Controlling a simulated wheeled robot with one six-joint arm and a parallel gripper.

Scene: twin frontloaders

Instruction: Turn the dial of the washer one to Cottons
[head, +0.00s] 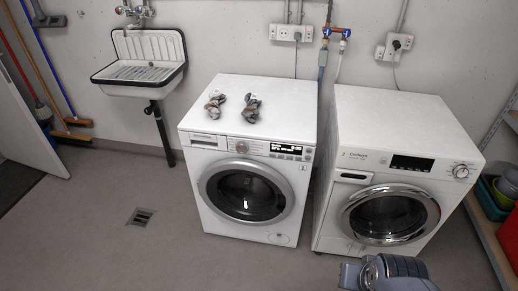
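Two white front-loading machines stand side by side against the back wall. The left machine (190,165) has a round dial (242,147) at the middle of its panel and a lit display (286,148) to the right of it; the display text is too small to read. The right machine (335,190) has a dial (461,171) at the right end of its panel and a dark display (412,163). I cannot tell which is washer one, or which programme either dial points to. Both round doors look shut. Part of my arm shows at the bottom, before the right machine; my gripper's fingers are not visible.
Two crumpled grey items (252,107) lie on the left machine. A sink (140,72) hangs at the back left. A shelf (490,235) with bowls stands at the right edge. The floor before the left machine is clear, with a drain (141,217) at left.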

